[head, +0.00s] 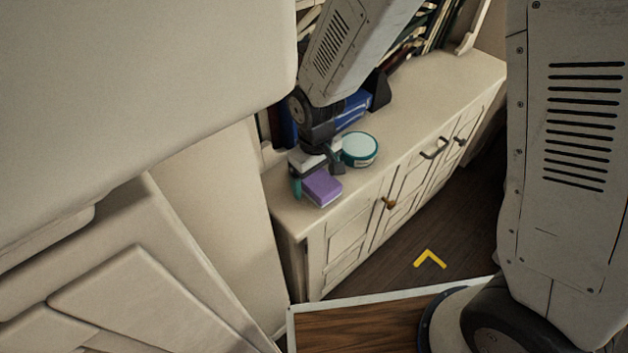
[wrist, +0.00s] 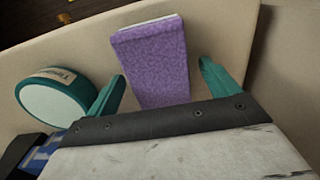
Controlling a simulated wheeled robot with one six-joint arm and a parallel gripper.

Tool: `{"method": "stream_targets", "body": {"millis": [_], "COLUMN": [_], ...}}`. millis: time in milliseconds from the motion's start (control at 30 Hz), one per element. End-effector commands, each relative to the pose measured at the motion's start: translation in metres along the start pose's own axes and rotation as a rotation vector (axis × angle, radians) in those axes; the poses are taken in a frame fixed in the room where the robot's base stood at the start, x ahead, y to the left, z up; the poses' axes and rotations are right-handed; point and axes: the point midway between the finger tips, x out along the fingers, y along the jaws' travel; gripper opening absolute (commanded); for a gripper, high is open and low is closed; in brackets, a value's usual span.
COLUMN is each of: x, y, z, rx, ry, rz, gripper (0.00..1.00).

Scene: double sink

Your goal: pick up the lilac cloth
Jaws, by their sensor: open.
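The lilac cloth (head: 322,188) is a folded, block-like purple piece with a pale edge. It lies on the cabinet top near its front left corner. In the wrist view the cloth (wrist: 155,62) lies ahead of my gripper (wrist: 160,85), between the lines of its two teal fingers. The fingers are apart, with one on each side of the cloth's near end. In the head view my gripper (head: 313,172) is over the cabinet top just behind the cloth, and my arm hides part of it. I cannot tell whether the fingers touch the cloth.
A round teal tin with a pale lid (head: 360,149) stands close beside my gripper; it also shows in the wrist view (wrist: 54,102). Blue items (head: 352,108) and books stand behind. The cabinet top (head: 440,88) is clear toward the right.

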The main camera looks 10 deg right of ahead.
Motion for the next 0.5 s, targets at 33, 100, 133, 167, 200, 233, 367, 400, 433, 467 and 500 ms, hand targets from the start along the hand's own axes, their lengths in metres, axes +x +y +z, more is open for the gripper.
{"method": "stream_targets", "body": {"millis": [33,100,133,167,200,233,367,400,433,467,500], "x": [0.001,0.0008,0.0007,0.0006,0.0006,0.0005,0.0004,0.0004,0.0003,0.0003,0.0003], "y": [0.0001,0.0002,0.0002,0.0002,0.0002,0.0002,0.0001,0.0001,0.0001,0.0001,0.0001], "z": [0.0,0.0,-0.0001,0.0,0.0,-0.0001,-0.0001,-0.0001,-0.0001,-0.0001,-0.0001], "rx": [0.0,0.0,0.0,0.0,0.0,0.0,0.0,0.0,0.0,0.0,0.0], "ry": [0.0,0.001,0.001,0.001,0.001,0.001,0.001,0.001,0.001,0.001,0.001], "rz": [0.0,0.0,0.0,0.0,0.0,0.0,0.0,0.0,0.0,0.0,0.0], "gripper": [0.87,0.87,0.87,0.87,0.84,0.76,0.4,0.39,0.39,0.36,0.36]}}
